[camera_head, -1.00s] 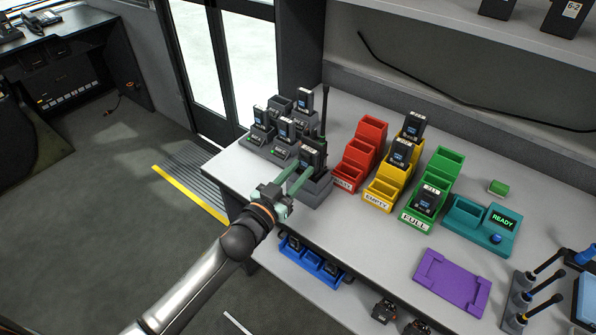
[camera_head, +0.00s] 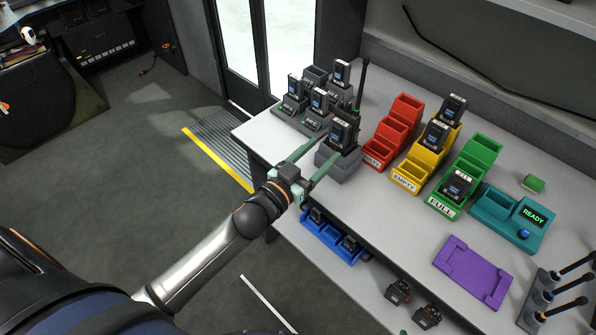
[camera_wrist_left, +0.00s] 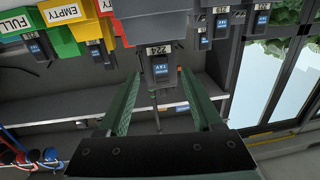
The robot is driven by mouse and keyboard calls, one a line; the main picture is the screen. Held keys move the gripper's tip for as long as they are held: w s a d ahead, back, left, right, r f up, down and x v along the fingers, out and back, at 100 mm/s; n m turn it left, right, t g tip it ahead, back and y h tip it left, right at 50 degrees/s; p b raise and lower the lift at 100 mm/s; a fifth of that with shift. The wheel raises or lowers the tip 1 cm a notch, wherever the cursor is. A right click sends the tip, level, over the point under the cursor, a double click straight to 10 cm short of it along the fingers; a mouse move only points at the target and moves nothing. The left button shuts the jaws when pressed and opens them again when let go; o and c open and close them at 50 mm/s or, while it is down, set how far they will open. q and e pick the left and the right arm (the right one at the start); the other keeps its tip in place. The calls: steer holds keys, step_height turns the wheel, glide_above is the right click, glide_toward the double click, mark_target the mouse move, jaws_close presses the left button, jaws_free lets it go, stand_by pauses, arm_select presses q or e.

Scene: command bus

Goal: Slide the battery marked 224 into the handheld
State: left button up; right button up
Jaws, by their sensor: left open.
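The battery marked 224 (camera_wrist_left: 162,66) is dark with a blue label. It stands upright at the handheld with the tall antenna, in a grey stand (camera_head: 338,168) near the table's left front edge. In the head view the battery (camera_head: 343,133) shows above the stand; I cannot tell how deep it sits. The handheld's antenna (camera_head: 361,88) rises behind it. My left gripper (camera_head: 325,149) is open and empty, just in front of the battery. In the left wrist view its fingers (camera_wrist_left: 160,78) point at the battery with space between them. My right gripper is not in view.
Several chargers with batteries (camera_head: 313,110) stand behind the handheld. To the right are a red bin (camera_head: 392,133), a yellow EMPTY bin (camera_head: 408,174), a green FULL bin (camera_head: 482,150) and a teal READY unit (camera_head: 505,215). A purple tray (camera_head: 471,270) lies in front.

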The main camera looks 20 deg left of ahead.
arm_select(q)
steer(key=v, duration=0.9)
steer(key=shift+b, duration=0.3)
steer(key=shift+s, duration=0.1)
steer(key=s+d+f+g+y+p, duration=0.1)
steer(key=s+f+g, duration=0.3)
steer(key=s+f, duration=0.3)
steer(key=s+d+f+n+g+y+p, duration=0.1)
steer(key=s+f+g, duration=0.3)
steer(key=f, duration=0.7)
steer(key=s+p, duration=0.1)
steer(key=s, duration=0.1)
steer(key=shift+s+f, duration=0.4)
steer(key=shift+w, duration=0.1)
